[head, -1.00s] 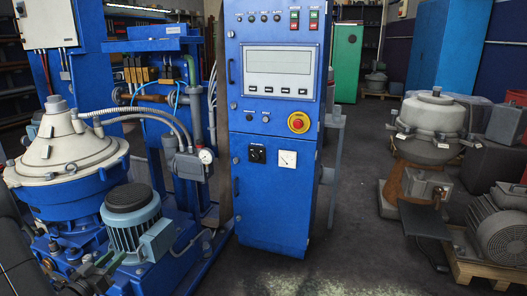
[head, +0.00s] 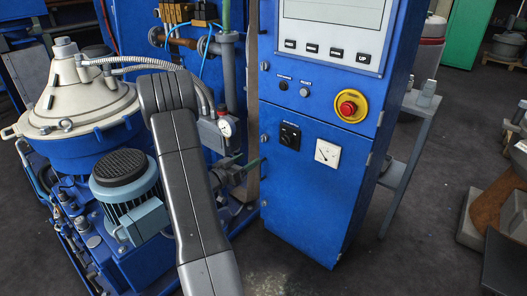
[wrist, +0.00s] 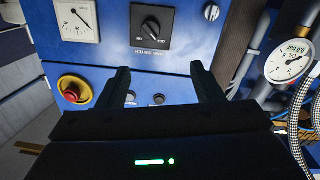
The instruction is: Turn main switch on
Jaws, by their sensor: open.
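The main switch (head: 289,135) is a black rotary switch on a square black plate, low on the front of the blue cabinet (head: 310,190). In the wrist view the switch (wrist: 151,27) is at the top centre, with small lettering beside its knob; the knob's setting is too small to tell surely. My gripper (wrist: 160,70) is open and empty in the wrist view, its two fingers pointing toward the panel below the switch in the picture. No contact with the switch shows. In the head view my arm is visible, but my gripper is not.
A red emergency stop (head: 348,106) on a yellow ring and a white dial meter (head: 327,152) sit near the switch. Small buttons (wrist: 158,99) show between my fingers. A pressure gauge (wrist: 288,60) with pipes is at the right. The separator (head: 80,100) and motor (head: 125,190) stand left.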

